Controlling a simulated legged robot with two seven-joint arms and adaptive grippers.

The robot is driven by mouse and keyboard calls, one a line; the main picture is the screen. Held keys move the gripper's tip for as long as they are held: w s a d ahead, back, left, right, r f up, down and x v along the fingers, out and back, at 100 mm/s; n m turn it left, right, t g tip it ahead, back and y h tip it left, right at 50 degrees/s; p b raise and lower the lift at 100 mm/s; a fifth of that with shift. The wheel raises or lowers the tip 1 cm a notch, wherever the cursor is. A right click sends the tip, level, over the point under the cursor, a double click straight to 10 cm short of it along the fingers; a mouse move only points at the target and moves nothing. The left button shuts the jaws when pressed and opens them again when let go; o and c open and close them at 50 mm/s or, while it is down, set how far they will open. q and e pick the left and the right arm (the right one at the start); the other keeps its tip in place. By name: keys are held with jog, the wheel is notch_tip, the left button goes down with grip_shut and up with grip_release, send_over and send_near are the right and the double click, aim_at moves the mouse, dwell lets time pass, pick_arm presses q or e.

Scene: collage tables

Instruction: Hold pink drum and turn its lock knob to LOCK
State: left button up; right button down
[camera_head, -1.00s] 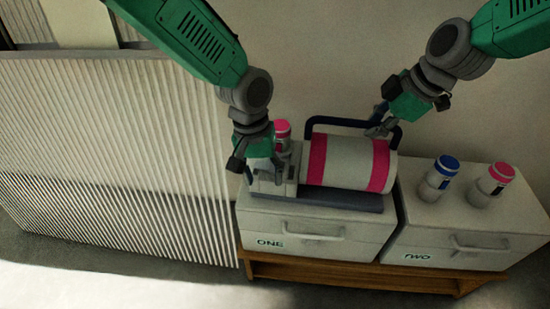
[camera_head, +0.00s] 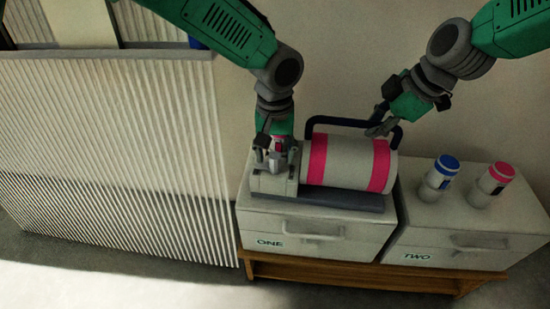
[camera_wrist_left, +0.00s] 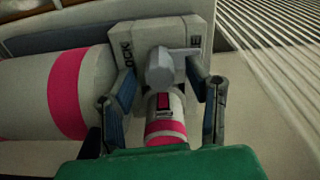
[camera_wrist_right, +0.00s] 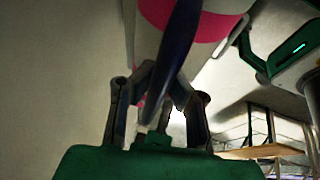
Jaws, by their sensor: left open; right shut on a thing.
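The white drum with pink bands (camera_head: 348,162) lies on its side in a dark blue cradle (camera_head: 335,200) on box ONE. A light grey lock housing (camera_head: 273,184) stands at its left end; the left wrist view shows "LOCK" lettering on it. My left gripper (camera_head: 272,150) is open at the housing. In the left wrist view its fingers (camera_wrist_left: 160,72) stand either side of the grey knob (camera_wrist_left: 162,68), apart from it as far as I can tell. My right gripper (camera_head: 380,130) is shut on the drum's dark blue handle (camera_head: 322,121), which also crosses the right wrist view (camera_wrist_right: 178,50).
A blue-capped bottle (camera_head: 440,178) and a pink-capped bottle (camera_head: 491,185) stand on box TWO (camera_head: 460,237). A ribbed panel (camera_head: 110,150) fills the left. A wooden bench (camera_head: 350,277) carries both boxes.

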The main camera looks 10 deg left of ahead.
pick_arm(q)
jog(key=shift+f, duration=0.95)
pick_arm(e)
jog(key=shift+r, duration=0.1)
pick_arm(q)
jog(key=shift+c, duration=0.3)
grip_shut()
